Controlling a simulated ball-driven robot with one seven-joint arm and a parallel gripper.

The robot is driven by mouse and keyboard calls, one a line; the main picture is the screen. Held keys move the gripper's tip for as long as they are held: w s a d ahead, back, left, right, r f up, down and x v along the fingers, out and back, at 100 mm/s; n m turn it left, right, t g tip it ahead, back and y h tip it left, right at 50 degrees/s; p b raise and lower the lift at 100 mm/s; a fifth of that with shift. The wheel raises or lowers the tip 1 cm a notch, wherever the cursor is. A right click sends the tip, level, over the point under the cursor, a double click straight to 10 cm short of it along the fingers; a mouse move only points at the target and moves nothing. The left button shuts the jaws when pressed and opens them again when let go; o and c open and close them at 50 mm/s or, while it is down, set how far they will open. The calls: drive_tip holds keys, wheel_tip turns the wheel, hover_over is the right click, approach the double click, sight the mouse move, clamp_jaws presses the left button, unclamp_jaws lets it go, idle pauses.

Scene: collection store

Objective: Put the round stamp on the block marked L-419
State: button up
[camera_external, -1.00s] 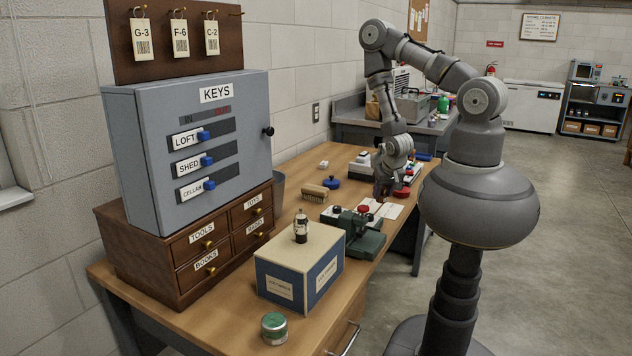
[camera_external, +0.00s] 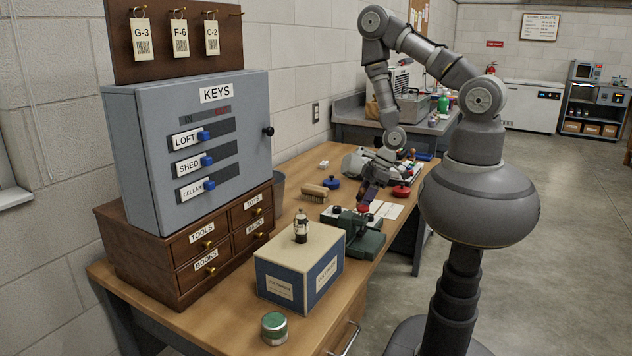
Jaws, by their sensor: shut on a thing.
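My gripper (camera_external: 366,202) is low over the middle of the workbench, shut on a small red-topped piece (camera_external: 363,208) at the green device (camera_external: 362,240). I cannot tell whether this piece is the round stamp, or whether it touches the device below. Two other round, knobbed pieces stand on the bench: a blue one (camera_external: 332,183) left of my gripper and a red one (camera_external: 401,191) to its right. No marking L-419 is readable. A small white block (camera_external: 324,164) lies farther back, its face too small to read.
A blue and cream box (camera_external: 300,270) with a small bottle (camera_external: 301,228) on it stands in front, near a green-lidded tin (camera_external: 274,328). A brush (camera_external: 314,191) lies left of my gripper. White papers (camera_external: 388,210) lie to its right. The key cabinet (camera_external: 190,150) stands at left.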

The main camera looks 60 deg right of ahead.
sight(360, 193)
drive_tip(key=shift+a+r+n, duration=0.1)
drive_tip(key=shift+a+n, duration=0.2)
drive_tip(key=shift+n, duration=0.2)
drive_tip(key=shift+w+a+f+b, duration=0.15)
drive_tip(key=shift+w+f+b, duration=0.05)
drive_tip(key=shift+b, duration=0.5)
drive_tip(key=b, duration=0.2)
drive_tip(key=w+a+b, duration=0.1)
drive_tip(key=b, duration=0.1)
drive_tip(key=shift+w+a+f, duration=0.25)
drive_tip(key=shift+f, duration=0.05)
drive_tip(key=w+a, duration=0.7)
drive_tip(key=w+a+r, duration=0.1)
drive_tip(key=w+a, duration=0.2)
drive_tip(key=shift+w+a+b, duration=0.25)
drive_tip(key=shift+a+b, duration=0.05)
drive_tip(key=shift+b, duration=0.05)
drive_tip(key=shift+w+a+f+b, duration=0.15)
drive_tip(key=shift+f+b, duration=0.5)
drive_tip(key=shift+f, duration=1.1)
drive_tip(key=shift+f, duration=0.2)
drive_tip(key=o, duration=1)
drive_tip(key=shift+o, duration=0.2)
